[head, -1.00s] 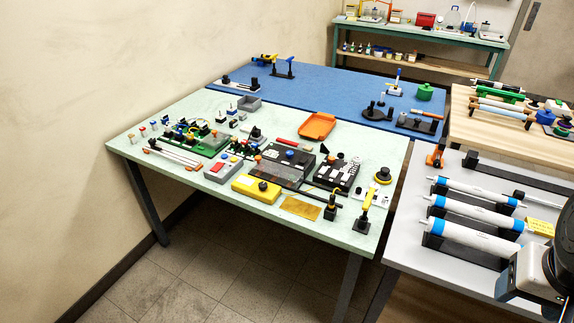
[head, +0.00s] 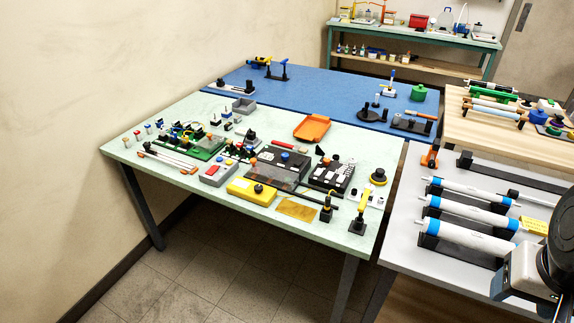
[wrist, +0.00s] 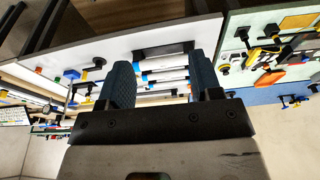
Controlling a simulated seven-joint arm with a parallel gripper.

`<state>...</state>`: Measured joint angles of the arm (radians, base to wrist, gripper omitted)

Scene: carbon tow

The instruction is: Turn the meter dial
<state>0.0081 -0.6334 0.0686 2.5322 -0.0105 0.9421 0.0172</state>
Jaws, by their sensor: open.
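A yellow meter-like box (head: 252,191) lies near the front edge of the pale green table. A round black dial (head: 258,188) sits on its top; its markings are too small to read. My gripper (wrist: 160,78) is open and empty in the wrist view, its two dark ribbed fingers well apart. It is far from the yellow box, over on the right by the grey table. In the head view only part of my arm shows at the lower right edge, and the fingers are out of sight.
The pale green table (head: 150,175) is crowded: a black case with a blue knob (head: 285,155), a grey box with a red top (head: 217,174) and small stands surround the yellow box. An orange tray (head: 312,127) lies behind. White tubes (head: 465,240) lie on the grey table.

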